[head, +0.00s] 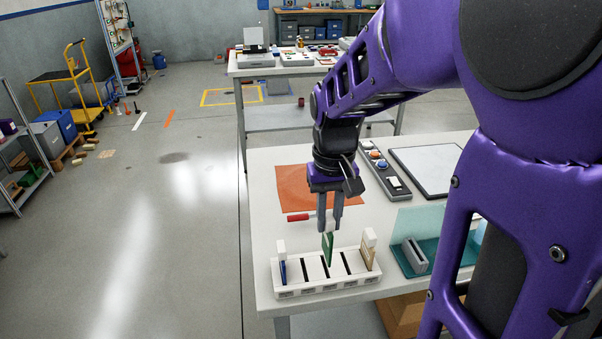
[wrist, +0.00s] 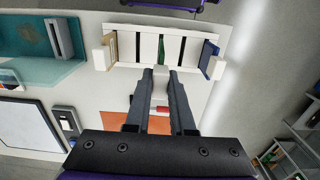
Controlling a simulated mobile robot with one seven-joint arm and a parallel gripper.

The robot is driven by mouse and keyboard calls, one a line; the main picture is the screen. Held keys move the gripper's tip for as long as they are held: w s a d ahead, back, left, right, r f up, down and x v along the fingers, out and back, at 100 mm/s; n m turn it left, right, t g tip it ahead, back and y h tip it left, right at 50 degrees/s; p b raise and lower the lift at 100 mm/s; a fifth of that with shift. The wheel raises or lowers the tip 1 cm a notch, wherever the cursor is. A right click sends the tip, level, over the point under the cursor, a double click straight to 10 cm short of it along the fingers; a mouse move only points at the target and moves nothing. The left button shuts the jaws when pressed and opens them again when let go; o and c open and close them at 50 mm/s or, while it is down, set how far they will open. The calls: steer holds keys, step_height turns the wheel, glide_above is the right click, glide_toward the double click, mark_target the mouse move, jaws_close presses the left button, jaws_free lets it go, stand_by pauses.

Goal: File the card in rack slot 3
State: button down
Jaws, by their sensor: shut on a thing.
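A white slotted rack (head: 318,288) stands at the near edge of the white table, and it also shows at the top of the wrist view (wrist: 134,50). My gripper (head: 329,228) points down above its middle, shut on the upper part of a green card (head: 328,252) with a pale top edge. The card stands upright and lines up with the middle slot; its lower edge is at the slot, but I cannot tell how deep it sits. In the wrist view my gripper (wrist: 160,73) has the pale card end between its fingertips. Dark empty slots flank the card.
A blue card (head: 283,269) fills the rack's left end slot and a tan card (head: 368,252) the right end slot. A teal tray (head: 428,250) with a grey block (head: 414,256) stands close right. An orange mat (head: 292,188) and a red-handled tool (head: 299,217) lie behind the rack.

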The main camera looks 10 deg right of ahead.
mark_target(327, 240)
steer(key=shift+f+b, duration=0.5)
steer(key=shift+f, duration=0.55)
steer(key=shift+f+b, duration=1)
steer(key=shift+f, duration=1)
stand_by(1.0)
steer(key=c, duration=0.7)
jaws_free()
steer(key=shift+r, duration=0.1)
step_height(327, 240, up, 17)
steer(key=p, duration=0.8)
steer(key=shift+r, duration=0.1)
